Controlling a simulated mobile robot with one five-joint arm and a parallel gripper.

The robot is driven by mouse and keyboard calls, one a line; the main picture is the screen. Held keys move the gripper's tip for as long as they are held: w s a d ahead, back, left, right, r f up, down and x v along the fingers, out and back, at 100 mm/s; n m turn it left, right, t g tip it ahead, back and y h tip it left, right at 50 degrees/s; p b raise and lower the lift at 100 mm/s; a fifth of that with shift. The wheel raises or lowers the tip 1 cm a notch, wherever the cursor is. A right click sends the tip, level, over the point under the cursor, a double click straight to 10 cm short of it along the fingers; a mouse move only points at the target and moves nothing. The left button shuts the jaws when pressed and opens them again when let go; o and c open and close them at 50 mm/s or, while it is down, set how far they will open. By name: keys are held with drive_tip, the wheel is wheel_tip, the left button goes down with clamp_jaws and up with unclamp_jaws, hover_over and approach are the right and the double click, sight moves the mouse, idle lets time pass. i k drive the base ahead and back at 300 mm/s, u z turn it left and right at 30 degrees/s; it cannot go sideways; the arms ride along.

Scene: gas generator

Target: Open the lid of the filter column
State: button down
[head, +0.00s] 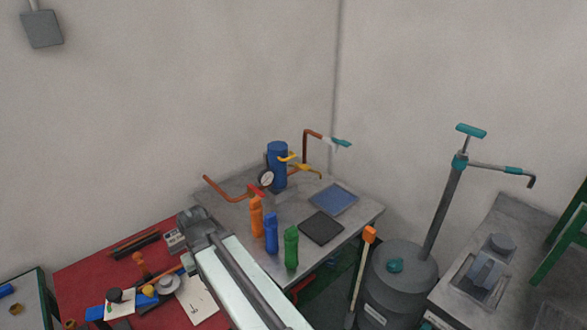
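The blue upright cylinder (277,168) stands at the back of the grey table and looks like the filter column. Its flat round top is blue, and I cannot make out a separate lid or whether one is open. A round gauge (266,179) and yellow handles (303,166) sit beside it. My arm reaches in from the bottom edge, and its grey end with my gripper (193,222) is to the left and in front of the column, apart from it. The fingers are too small and unclear to tell whether they are open.
Orange (256,216), blue (271,234) and green (291,247) bottles stand on the grey table (207,205) in front of the column. Copper pipes (226,190) flank it. A red table (80,262) with tools lies left. A grey barrel with a pump (396,280) stands right.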

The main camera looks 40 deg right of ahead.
sight(277, 150)
drive_tip(key=u, duration=1.1)
drive_tip(key=k, duration=0.7)
drive_tip(key=z, duration=0.85)
drive_tip(key=i, duration=1)
